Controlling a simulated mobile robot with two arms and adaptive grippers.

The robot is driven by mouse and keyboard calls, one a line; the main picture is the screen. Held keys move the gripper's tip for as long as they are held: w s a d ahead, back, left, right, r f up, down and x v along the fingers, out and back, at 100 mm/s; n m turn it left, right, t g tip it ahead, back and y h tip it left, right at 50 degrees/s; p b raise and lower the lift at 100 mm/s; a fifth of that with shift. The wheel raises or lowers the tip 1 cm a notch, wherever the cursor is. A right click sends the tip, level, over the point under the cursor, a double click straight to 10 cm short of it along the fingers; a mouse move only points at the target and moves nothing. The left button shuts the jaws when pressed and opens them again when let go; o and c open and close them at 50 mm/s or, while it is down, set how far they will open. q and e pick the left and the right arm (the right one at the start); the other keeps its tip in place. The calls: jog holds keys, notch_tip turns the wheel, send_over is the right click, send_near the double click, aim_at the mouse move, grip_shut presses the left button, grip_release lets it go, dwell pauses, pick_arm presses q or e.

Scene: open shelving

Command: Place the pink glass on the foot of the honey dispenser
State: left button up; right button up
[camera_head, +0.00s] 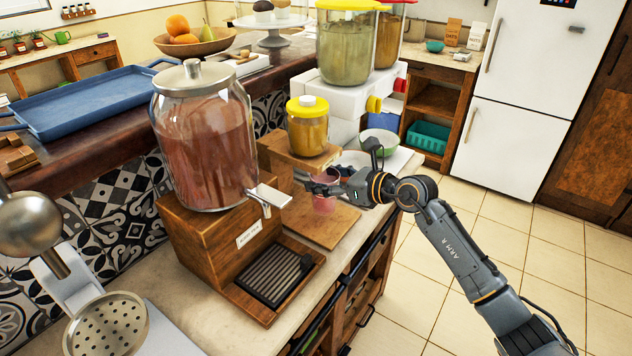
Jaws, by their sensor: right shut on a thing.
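The pink glass (324,203) is upright in my right gripper (323,183), whose fingers are shut around its upper part. The honey dispenser looks to be the jar of amber content with a yellow lid (307,132), standing on a wooden block. Its flat wooden foot (312,230) extends toward the front. The glass appears over this foot; I cannot tell whether its base touches the wood. The gripper hides part of the glass and of the area behind it. My left gripper is not in view.
A large dispenser of reddish drink (205,140) with a metal tap and dark drip tray (275,270) stands at the near left. A metal press (108,325) is at lower left.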

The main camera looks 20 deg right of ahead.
jog(key=shift+w+a, duration=0.35)
jog(key=shift+w, duration=0.2)
jog(key=shift+w+a, duration=0.35)
jog(key=shift+w, duration=0.2)
jog(key=shift+w+a+f, duration=0.1)
notch_tip(320, 180, down, 3)
jog(key=shift+p, duration=0.3)
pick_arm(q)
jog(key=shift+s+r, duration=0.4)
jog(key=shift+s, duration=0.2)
pick_arm(e)
jog(key=shift+f, duration=0.15)
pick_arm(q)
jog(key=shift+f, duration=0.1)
pick_arm(e)
jog(key=o, duration=1.4)
jog(key=shift+f, duration=0.15)
